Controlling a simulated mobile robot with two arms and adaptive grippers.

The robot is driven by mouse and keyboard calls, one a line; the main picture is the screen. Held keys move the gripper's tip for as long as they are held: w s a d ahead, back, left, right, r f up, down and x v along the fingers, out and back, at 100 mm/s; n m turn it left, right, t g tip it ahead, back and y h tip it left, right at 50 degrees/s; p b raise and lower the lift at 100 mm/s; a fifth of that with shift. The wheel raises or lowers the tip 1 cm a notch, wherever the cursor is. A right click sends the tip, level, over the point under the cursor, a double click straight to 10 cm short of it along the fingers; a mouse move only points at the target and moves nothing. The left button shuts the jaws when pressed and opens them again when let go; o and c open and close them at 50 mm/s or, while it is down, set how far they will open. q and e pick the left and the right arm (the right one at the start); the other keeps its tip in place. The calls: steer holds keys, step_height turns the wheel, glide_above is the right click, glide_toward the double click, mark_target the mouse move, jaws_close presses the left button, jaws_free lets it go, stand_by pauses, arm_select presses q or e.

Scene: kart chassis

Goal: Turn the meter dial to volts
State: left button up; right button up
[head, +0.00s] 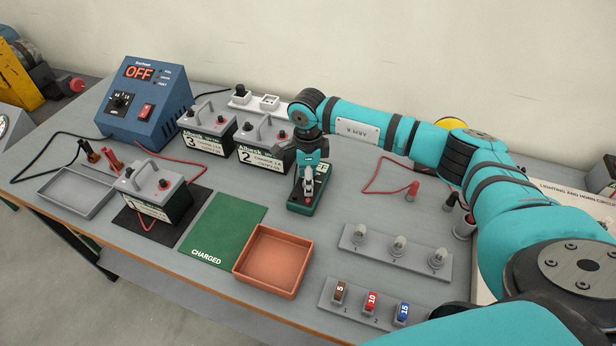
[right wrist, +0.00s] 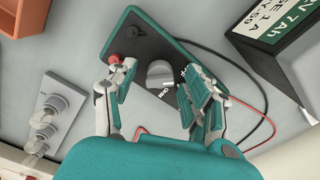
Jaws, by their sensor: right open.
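The meter (head: 305,200) is a dark green box on the bench, under my right gripper. In the right wrist view the meter (right wrist: 180,62) shows a black face with a grey round dial (right wrist: 160,75). A label that seems to read OHM is beside the dial; the dial's exact setting is not clear. My right gripper (head: 308,185) points down over the meter. In the right wrist view its open fingers (right wrist: 160,95) stand on either side of the dial, with a gap to it. My left gripper is not in view.
A blue charger (head: 150,105) reads OFF. An orange tray (head: 272,262) and a green CHARGED mat (head: 225,228) lie in front. Lamp (head: 395,250) and fuse (head: 370,305) strips are right.

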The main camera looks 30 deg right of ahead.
steer(key=shift+c, duration=0.3)
jaws_close()
steer(key=shift+m, duration=0.3)
steer(key=m+b, duration=0.2)
steer(key=m, duration=0.1)
steer(key=shift+m, duration=0.3)
steer(key=shift+m+b, duration=0.6)
steer(key=shift+m, duration=1.6)
steer(key=shift+o, duration=0.3)
jaws_free()
